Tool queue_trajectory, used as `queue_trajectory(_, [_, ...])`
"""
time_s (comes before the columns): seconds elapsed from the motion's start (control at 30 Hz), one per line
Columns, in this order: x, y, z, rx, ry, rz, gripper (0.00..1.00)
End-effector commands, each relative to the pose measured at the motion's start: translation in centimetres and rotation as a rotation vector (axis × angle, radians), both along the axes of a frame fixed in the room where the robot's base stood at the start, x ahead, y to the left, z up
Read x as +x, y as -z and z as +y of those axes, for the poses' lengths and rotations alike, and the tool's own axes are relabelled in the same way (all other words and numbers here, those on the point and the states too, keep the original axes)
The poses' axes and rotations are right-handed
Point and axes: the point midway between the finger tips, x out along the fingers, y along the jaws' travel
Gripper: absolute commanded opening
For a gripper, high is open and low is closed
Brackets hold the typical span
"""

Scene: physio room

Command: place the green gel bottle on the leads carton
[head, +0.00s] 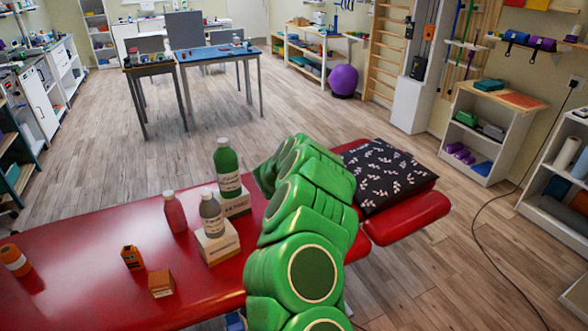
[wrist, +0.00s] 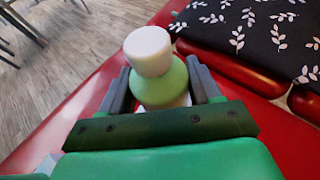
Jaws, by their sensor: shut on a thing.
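My gripper (wrist: 162,88) is shut on a light green bottle with a white cap (wrist: 150,50), its dark fingers on either side of the bottle. In the head view my own green arm hides the fingers and the held bottle. A grey bottle (head: 211,215) stands on a second white carton (head: 217,248) nearer me. I cannot read either carton's print well enough to tell which is the leads carton.
A pink bottle (head: 174,212), small orange boxes (head: 132,257) (head: 161,283) and an orange roll (head: 14,260) sit on the red treatment table (head: 75,280). A patterned dark pillow (head: 384,174) lies at the right. The table's left middle is clear.

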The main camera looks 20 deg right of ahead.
Motion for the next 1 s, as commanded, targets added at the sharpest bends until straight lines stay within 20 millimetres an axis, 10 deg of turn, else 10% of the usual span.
queue_trajectory(0.23, [0.0,0.2,0.0,-0.001,0.0,-0.001,0.21])
queue_trajectory(0.27, [0.0,0.2,0.0,-0.001,0.0,-0.001,0.67])
queue_trajectory(0.4, [0.0,0.2,0.0,-0.001,0.0,-0.001,0.88])
queue_trajectory(1.0, [-1.0,-0.7,0.9,0.003,0.002,-0.002,0.88])
